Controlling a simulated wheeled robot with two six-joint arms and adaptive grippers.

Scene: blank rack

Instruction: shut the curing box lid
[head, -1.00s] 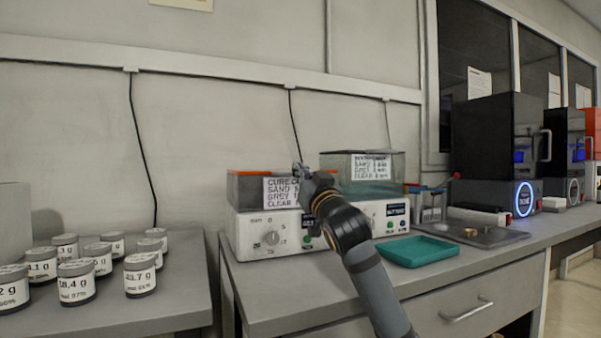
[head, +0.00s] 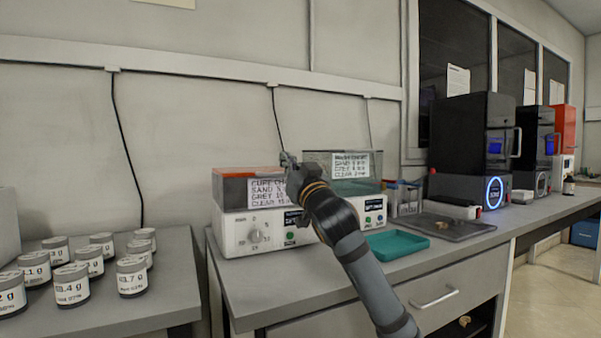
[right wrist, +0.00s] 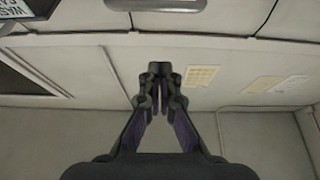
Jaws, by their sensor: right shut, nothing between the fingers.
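The curing box (head: 254,232) stands on the bench in the head view, a white base with a knob and green button. Its orange-brown tinted lid (head: 232,188) looks level on the base, with a printed card on the front. Its right end is partly hidden by my right gripper, so I cannot tell whether the lid is fully seated. My right gripper (head: 287,159) is shut and empty, pointing up at the lid's right front. Its closed fingertips also show in the right wrist view (right wrist: 158,75), against bare wall. My left gripper is out of view.
A second machine with a clear cover (head: 358,172) stands close on the right. A teal tray (head: 397,246) and a grey tray (head: 455,229) lie further right. Several labelled jars (head: 71,286) stand on the left bench, across a gap.

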